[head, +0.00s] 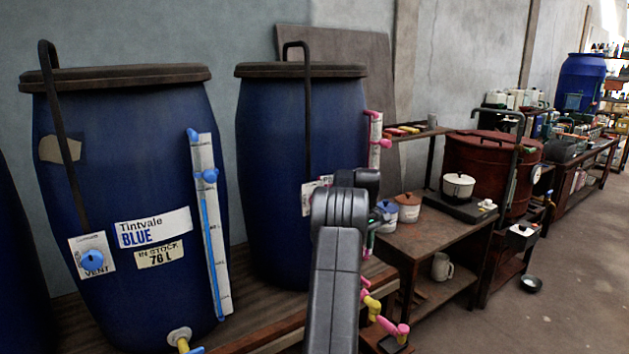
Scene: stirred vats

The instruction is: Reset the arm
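My arm rises from the bottom centre of the head view, its grey links standing in front of the second blue vat (270,190). The fingers of my gripper do not show; they are out of sight behind or beyond the arm's upper links. I see nothing held.
A blue vat labelled "Tintvale BLUE" (90,190) stands left, with a gauge strip (208,225). Pink and yellow taps (385,322) stick out near my arm. Right are a bench (440,237) with lidded pots and a dark red drum (475,160). Floor is open at far right.

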